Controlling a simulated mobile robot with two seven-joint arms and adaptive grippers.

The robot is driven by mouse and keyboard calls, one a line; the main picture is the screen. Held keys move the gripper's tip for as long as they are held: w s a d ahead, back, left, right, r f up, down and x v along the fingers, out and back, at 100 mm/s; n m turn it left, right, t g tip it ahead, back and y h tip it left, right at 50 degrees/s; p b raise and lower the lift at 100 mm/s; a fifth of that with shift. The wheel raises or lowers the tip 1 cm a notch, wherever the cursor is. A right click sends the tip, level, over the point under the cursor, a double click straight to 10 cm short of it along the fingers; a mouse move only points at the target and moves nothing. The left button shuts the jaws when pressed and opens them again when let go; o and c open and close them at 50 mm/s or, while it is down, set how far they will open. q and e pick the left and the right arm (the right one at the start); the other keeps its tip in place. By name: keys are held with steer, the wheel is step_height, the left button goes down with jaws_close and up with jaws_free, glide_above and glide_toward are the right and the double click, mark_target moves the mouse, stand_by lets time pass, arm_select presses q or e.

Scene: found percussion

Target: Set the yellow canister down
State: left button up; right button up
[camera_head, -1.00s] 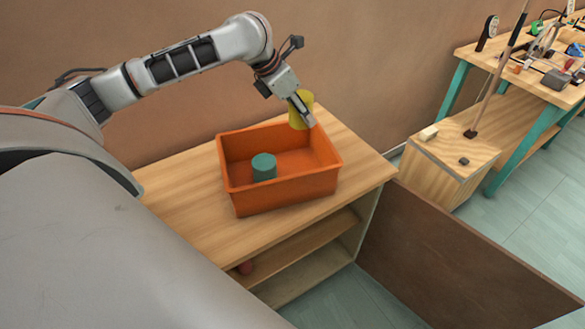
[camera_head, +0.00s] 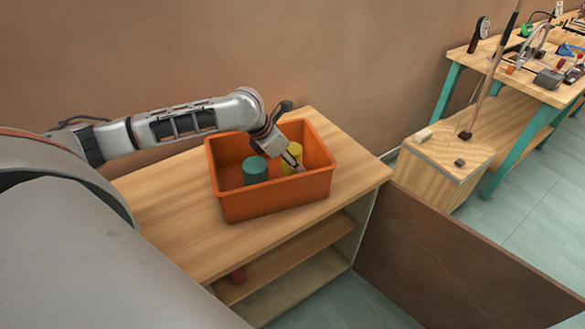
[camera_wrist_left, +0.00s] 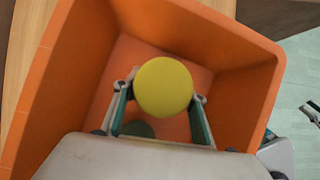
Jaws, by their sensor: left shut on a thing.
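The yellow canister (camera_head: 291,156) is inside the orange bin, to the right of a teal canister (camera_head: 255,171). My left gripper (camera_head: 293,160) is shut on the yellow canister, partly hiding it in the head view. In the left wrist view the canister's round yellow top (camera_wrist_left: 163,87) shows between the two fingers of my left gripper (camera_wrist_left: 164,98). Whether its base touches the bin floor cannot be told. The orange bin (camera_head: 275,197) stands on the wooden shelf unit. The teal canister is mostly hidden in the wrist view. My right gripper is not in view.
The wooden shelf top (camera_head: 165,205) is bare left of the bin.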

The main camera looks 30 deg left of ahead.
arm_select(q)
step_height(320, 180, down, 3)
steer(key=shift+r, duration=0.1)
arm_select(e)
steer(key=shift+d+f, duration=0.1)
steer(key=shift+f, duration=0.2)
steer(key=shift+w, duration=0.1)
arm_select(q)
steer(key=o, duration=1.2)
steer(key=shift+c, duration=0.2)
steer(key=shift+r, duration=0.1)
steer(key=shift+s+a+r, duration=0.15)
steer(key=shift+r, duration=0.2)
steer(key=p+v, duration=0.1)
steer(key=v, duration=1)
steer(key=shift+p, duration=0.4)
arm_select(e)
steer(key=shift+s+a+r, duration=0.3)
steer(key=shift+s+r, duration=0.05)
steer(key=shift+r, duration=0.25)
